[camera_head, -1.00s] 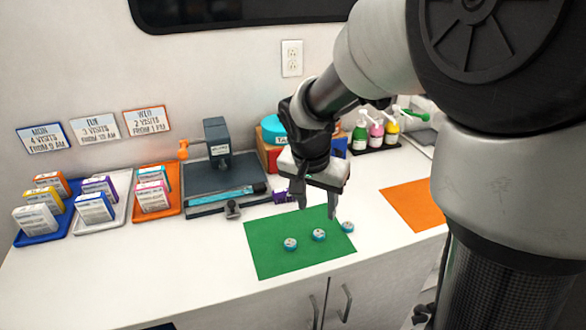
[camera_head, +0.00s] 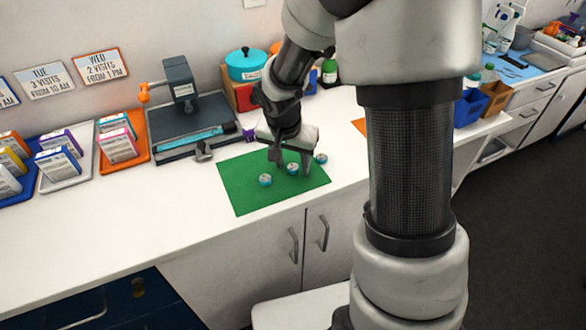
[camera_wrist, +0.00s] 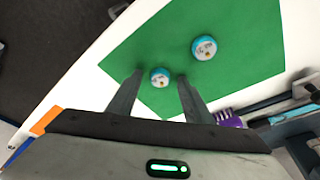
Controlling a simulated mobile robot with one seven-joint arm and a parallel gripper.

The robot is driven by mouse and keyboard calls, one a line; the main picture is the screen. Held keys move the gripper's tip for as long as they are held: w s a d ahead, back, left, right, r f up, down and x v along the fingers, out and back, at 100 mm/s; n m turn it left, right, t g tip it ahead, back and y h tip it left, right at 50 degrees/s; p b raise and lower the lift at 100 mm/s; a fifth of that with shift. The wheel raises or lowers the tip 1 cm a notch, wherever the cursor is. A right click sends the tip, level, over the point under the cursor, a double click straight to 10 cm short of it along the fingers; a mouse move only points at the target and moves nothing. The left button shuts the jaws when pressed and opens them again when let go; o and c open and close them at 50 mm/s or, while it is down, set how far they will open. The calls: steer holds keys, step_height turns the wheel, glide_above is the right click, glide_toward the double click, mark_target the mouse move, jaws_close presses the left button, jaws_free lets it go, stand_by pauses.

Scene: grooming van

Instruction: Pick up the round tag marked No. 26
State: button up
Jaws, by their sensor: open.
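Three small round tags with teal rims and pale marked tops stand on or at the green mat (camera_head: 240,195) in the head view: a left tag (camera_head: 265,180), a middle tag (camera_head: 293,168) and a right tag (camera_head: 321,158) at the mat's right edge. Their numbers are too small to read, so I cannot tell which is No. 26. My gripper (camera_head: 292,171) is open above the middle tag. In the wrist view that tag (camera_wrist: 159,77) shows between the open fingertips, apart from both. The left tag (camera_wrist: 204,47) lies farther off; the right one is hidden there.
A grey press-like device (camera_head: 185,115) with an orange handle stands behind the mat, and a small purple item (camera_head: 248,134) is near its back edge. Trays of boxes (camera_head: 68,180) stand to the left. The white counter (camera_head: 130,215) in front is clear.

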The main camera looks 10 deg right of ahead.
steer(key=c, duration=1.1)
